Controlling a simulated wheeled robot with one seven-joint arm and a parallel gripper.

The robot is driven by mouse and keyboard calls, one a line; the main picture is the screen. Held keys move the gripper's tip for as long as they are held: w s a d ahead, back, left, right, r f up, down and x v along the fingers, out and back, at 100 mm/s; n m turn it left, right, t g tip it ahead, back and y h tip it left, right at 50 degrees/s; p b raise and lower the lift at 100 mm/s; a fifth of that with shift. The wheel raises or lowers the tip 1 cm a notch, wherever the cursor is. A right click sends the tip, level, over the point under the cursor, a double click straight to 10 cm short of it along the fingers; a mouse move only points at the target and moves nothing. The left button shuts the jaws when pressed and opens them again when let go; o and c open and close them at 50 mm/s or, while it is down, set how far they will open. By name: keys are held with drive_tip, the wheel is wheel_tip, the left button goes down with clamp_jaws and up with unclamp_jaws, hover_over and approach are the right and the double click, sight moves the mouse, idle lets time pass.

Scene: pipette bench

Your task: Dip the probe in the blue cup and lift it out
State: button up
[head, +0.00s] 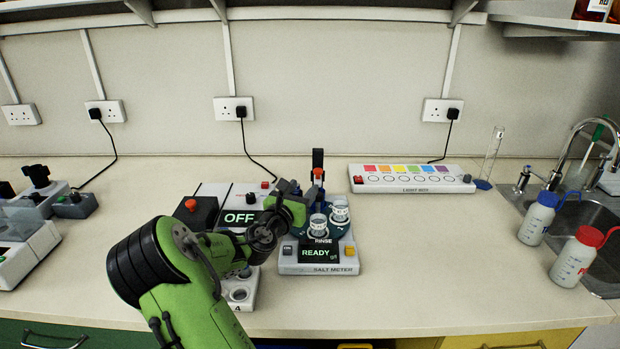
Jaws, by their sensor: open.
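I cannot tell which is the blue cup. My gripper (291,196) is open at the meter's left side, close to the upright part. I cannot tell whether they touch.
An "OFF" box (239,218) with a red button stands left of the meter, partly behind my arm. The light box (411,179) is behind right, near a glass cylinder (491,154). Wash bottles stand by the sink at right. The bench right of the meter is clear.

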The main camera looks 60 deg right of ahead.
sight(316, 172)
drive_tip(key=d, duration=0.8)
drive_tip(key=shift+w+d+b, duration=0.3)
drive_tip(key=shift+w+d, duration=0.05)
drive_tip(key=shift+d, duration=0.05)
clamp_jaws()
